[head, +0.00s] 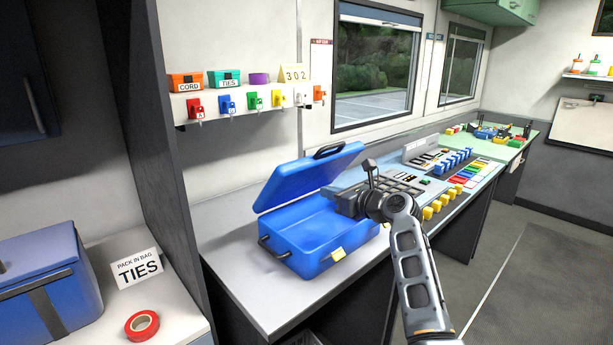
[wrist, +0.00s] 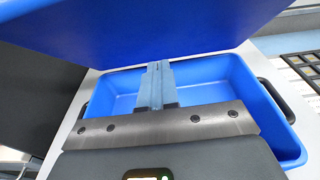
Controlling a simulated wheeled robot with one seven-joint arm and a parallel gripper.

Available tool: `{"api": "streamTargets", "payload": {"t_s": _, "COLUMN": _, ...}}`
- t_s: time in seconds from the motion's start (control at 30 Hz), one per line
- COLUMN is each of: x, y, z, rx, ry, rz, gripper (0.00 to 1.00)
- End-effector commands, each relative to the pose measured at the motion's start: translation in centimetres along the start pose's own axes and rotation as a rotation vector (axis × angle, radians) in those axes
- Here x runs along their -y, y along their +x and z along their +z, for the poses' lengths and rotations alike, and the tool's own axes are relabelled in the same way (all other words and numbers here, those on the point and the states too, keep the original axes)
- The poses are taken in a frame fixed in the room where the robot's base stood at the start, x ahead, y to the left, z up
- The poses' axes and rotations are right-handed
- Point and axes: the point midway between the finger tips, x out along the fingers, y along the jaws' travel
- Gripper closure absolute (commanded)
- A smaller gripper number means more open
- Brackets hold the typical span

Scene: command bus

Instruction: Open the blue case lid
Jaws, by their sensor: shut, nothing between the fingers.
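The blue case (head: 312,232) sits on the grey counter with its lid (head: 310,176) raised and tilted back, a black handle on the lid's upper edge. In the wrist view the lid (wrist: 140,30) fills the top and the blue case (wrist: 215,90) lies open below it, its visible inside empty. My gripper (head: 337,199) is at the right side of the case, close to the opening. In the wrist view my gripper (wrist: 155,70) has its fingers together with nothing between them, over the case opening. I cannot tell whether it touches the lid.
A control console (head: 435,175) with coloured switches stands right of the case. A wall shelf (head: 245,97) with small boxes and coloured padlocks hangs behind. The counter left of the case is clear.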

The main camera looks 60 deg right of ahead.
Motion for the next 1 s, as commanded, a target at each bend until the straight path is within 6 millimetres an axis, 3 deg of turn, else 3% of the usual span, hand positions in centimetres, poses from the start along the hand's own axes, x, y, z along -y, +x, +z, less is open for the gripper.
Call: {"api": "streamTargets", "payload": {"t_s": 1.0, "x": 0.0, "y": 4.4, "z": 1.5, "rx": 0.000, "ry": -0.001, "rz": 0.000, "gripper": 1.00}}
